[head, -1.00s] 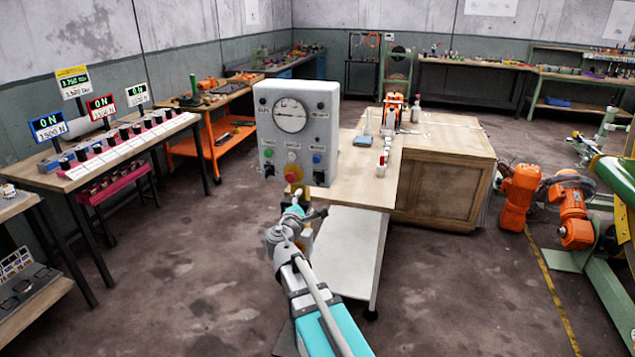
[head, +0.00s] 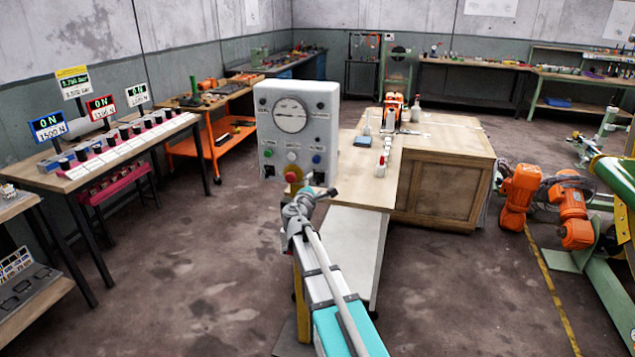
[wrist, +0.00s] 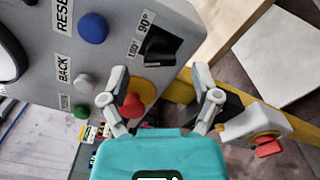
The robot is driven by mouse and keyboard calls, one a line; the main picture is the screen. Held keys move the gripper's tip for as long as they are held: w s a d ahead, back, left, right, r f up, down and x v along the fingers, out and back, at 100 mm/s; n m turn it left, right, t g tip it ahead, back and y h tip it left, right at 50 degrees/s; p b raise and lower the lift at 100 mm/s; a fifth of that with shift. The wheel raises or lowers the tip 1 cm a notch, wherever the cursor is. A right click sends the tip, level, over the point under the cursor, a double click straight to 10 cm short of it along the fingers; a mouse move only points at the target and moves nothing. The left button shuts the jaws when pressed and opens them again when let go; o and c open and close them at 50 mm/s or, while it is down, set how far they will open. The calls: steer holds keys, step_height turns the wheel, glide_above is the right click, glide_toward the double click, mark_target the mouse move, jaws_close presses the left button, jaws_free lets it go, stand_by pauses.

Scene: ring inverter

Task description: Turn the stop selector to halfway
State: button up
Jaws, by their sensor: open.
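The stop selector looks to be the black knob (wrist: 163,48) on the grey control box (head: 300,150), beside labels reading 90° and 180°. In the wrist view it lies ahead of my gripper (wrist: 158,76), between the fingertips and above them in the picture. The fingers are apart with nothing between them that I can see as held. In the head view the knob (head: 318,177) is at the lower right of the box face, and my gripper (head: 304,192) is just below it. I cannot tell whether they touch. The knob's exact angle is hard to read.
A red stop button (wrist: 133,105) on a yellow base is close by my left finger. Blue (wrist: 92,28) and green (wrist: 82,110) buttons are on the same face. A red switch (wrist: 268,147) stands off to the right. A wooden bench (head: 365,185) is behind the box.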

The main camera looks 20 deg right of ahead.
mark_target(317, 182)
steer(key=shift+x, duration=1.6)
jaws_close()
steer(key=shift+m, duration=0.4)
steer(key=m, duration=0.5)
steer(key=shift+f, duration=0.1)
steer(key=m, duration=0.6)
steer(key=shift+f, duration=0.1)
